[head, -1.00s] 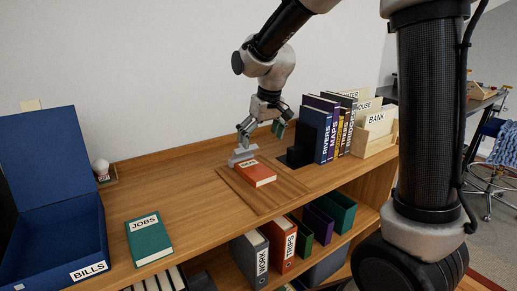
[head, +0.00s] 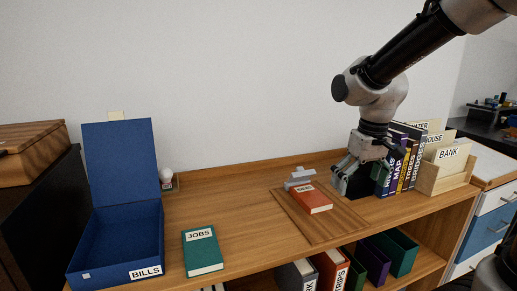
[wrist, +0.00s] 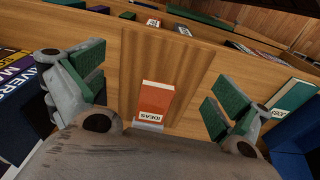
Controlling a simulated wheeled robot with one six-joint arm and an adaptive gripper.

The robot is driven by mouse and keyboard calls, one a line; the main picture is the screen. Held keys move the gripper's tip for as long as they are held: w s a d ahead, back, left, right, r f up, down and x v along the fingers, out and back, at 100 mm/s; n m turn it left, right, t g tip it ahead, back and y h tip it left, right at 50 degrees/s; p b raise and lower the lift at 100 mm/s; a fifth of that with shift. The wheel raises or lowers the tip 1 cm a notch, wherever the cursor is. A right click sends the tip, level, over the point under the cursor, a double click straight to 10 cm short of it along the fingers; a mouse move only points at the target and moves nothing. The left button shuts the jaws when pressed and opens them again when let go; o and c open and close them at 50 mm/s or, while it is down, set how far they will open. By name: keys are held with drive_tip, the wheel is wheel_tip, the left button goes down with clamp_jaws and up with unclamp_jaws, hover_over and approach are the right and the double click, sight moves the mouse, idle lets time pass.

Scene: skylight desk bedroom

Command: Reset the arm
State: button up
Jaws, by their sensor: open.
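My gripper (head: 361,180) is open and empty above the right part of the wooden shelf top (head: 250,215), in front of the black bookend. In the wrist view its two green-padded fingers (wrist: 157,88) stand wide apart. The red IDEAS book (head: 313,198) lies flat on a wooden board (head: 318,228), left of my gripper. It also shows between the fingers in the wrist view (wrist: 157,98), apart from both. A small grey object (head: 299,178) is at the book's far edge.
Upright books (head: 408,160) and a wooden BANK file box (head: 446,172) stand close on the right. A green JOBS book (head: 203,250) lies left of centre. An open blue BILLS box (head: 115,250) and a small lamp (head: 167,176) are at the left. The middle of the shelf top is clear.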

drive_tip(key=s+d+r+m+t, duration=0.1)
drive_tip(key=s+d+r, duration=0.2)
drive_tip(key=s, duration=0.4)
drive_tip(key=s+d+r+m+t, duration=0.2)
drive_tip(key=s+d, duration=0.4)
drive_tip(key=s, duration=0.2)
drive_tip(key=shift+s+r, duration=0.25)
drive_tip(key=shift+r, duration=0.15)
drive_tip(key=shift+d, duration=0.1)
drive_tip(key=shift+c, duration=0.2)
